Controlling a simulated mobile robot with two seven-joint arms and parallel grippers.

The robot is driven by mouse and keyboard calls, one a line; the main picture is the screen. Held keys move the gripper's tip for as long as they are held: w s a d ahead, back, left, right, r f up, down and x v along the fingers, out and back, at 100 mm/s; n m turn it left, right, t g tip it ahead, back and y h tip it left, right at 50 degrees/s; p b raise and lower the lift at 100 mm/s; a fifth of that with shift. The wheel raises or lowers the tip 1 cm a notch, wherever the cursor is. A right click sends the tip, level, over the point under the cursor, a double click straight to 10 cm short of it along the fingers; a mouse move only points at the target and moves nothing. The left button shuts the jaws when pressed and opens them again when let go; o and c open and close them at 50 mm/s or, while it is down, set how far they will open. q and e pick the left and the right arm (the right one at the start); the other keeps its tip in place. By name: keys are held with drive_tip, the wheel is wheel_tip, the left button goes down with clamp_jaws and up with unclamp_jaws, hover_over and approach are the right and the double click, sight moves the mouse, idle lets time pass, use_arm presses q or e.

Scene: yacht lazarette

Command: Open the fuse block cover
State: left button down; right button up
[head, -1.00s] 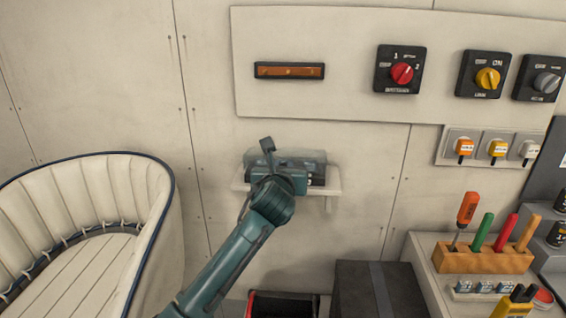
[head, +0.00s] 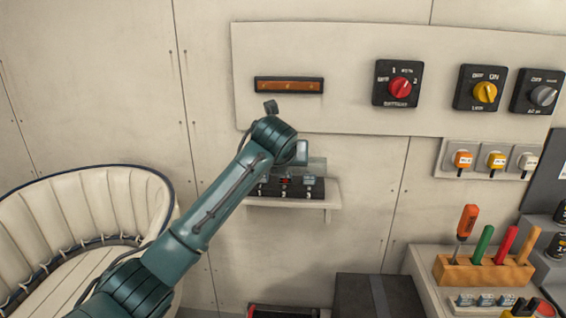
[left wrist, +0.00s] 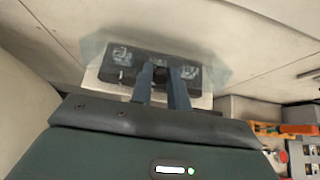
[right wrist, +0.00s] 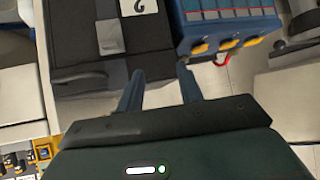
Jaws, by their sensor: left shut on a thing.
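The fuse block (head: 290,192) is a black unit on a small pale wall shelf, partly hidden by my left arm in the head view. Its clear cover (head: 317,168) stands raised and tilted up, and the block's front shows below it. In the left wrist view the clear cover (left wrist: 215,74) spreads in front of the dark block (left wrist: 122,60). My left gripper (left wrist: 162,72) is shut on the cover's near edge; the exact grip is hard to see. My right gripper (right wrist: 160,80) is open and empty, away from the fuse block.
A wall panel with rotary switches (head: 400,88) is above the shelf (head: 325,200). A cream seat (head: 95,210) is at left. A tool rack (head: 485,270) stands at right. In the right wrist view, a black box (right wrist: 75,60) and a blue case (right wrist: 228,25) lie beyond the gripper.

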drive_tip(key=shift+c, duration=0.2)
